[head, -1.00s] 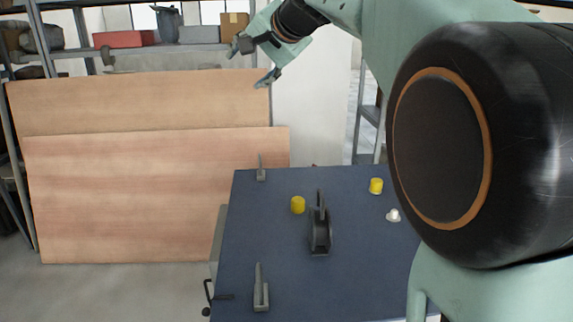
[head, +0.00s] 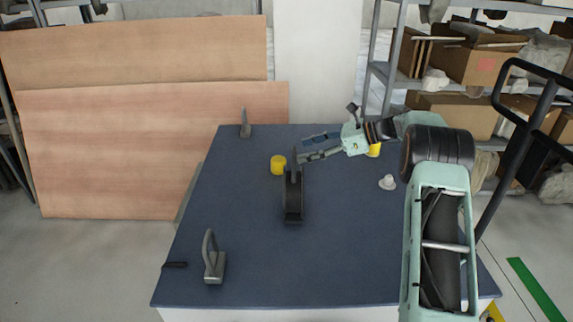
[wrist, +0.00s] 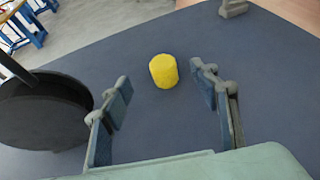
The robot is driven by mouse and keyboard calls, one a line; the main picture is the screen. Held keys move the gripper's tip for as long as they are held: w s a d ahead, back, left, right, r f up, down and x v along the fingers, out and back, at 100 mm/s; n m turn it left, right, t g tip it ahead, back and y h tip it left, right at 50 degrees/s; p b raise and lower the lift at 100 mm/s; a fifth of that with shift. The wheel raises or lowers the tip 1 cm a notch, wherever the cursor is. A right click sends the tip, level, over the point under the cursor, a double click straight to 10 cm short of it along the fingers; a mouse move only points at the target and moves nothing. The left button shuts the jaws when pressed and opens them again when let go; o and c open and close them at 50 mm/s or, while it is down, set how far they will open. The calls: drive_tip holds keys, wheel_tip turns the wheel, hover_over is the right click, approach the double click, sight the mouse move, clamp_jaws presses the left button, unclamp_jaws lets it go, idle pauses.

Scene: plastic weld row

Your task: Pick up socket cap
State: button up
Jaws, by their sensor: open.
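A short yellow cylinder (head: 278,165), which looks like the socket cap, stands upright on the blue table left of centre. In the wrist view the yellow cylinder (wrist: 163,71) shows ahead, between the lines of the two fingers and slightly beyond their tips. My gripper (head: 304,149) is open and empty, reaching in from the right above the table, to the right of this cylinder and apart from it. A second yellow cylinder (head: 374,150) sits farther right, partly hidden behind my arm. A small white fitting (head: 387,183) lies in front of it.
A dark upright tool (head: 293,202) stands close beside the left cylinder; its round black plate (wrist: 45,108) fills the wrist view's left. Grey clamps stand at the table's back left (head: 245,127) and front left (head: 214,262). The middle front of the blue table (head: 330,265) is clear.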

sight(280, 159)
drive_tip(key=shift+d+f, duration=0.25)
drive_tip(key=shift+f, duration=0.05)
drive_tip(key=shift+w+a+f, duration=0.1)
drive_tip(key=shift+a+f, duration=0.05)
drive_tip(key=x, duration=0.4)
drive_tip(key=shift+a+f, duration=0.1)
drive_tip(key=shift+a, duration=0.35)
drive_tip(key=shift+x, duration=2.7)
drive_tip(key=shift+d+f, duration=0.1)
drive_tip(key=c, duration=1.2)
